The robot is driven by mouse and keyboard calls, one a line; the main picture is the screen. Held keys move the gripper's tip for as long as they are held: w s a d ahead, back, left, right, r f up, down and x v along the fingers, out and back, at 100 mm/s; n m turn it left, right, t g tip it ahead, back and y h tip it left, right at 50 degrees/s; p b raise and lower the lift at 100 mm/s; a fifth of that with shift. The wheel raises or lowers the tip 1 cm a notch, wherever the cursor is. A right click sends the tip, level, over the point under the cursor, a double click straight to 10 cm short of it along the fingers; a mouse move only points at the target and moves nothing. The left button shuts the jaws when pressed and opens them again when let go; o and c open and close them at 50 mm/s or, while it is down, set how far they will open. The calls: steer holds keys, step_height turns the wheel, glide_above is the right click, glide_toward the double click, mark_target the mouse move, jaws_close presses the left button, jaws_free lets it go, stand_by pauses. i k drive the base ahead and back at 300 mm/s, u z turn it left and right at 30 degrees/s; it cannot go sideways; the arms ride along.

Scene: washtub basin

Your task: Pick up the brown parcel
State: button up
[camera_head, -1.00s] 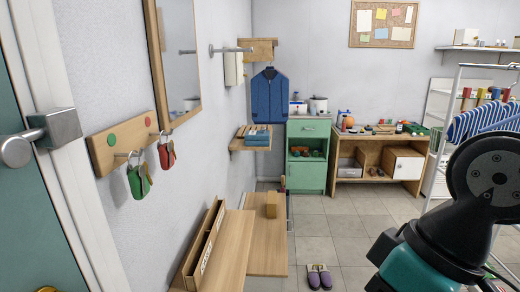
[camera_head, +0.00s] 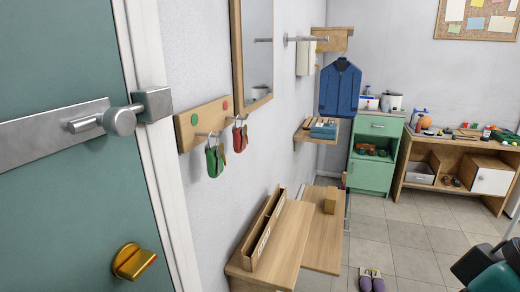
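A small brown box, which looks like the brown parcel (camera_head: 330,202), sits on the far part of the low wooden bench (camera_head: 322,240) along the left wall. It stands clear, with bare wood around it. My gripper is not in view. Only a dark and teal part of my arm shows at the lower right edge, far from the parcel.
A teal door (camera_head: 60,200) with a metal handle fills the left. A wooden key rack (camera_head: 202,123) hangs on the wall. Purple shoes (camera_head: 371,281) lie on the tiled floor. A green cabinet (camera_head: 371,175) stands at the back.

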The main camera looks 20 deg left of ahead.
mark_target(330, 202)
steer(key=z, duration=0.55)
steer(key=i, duration=1.8)
steer(key=u, duration=0.85)
steer(key=i, duration=0.95)
steer(key=u, duration=0.7)
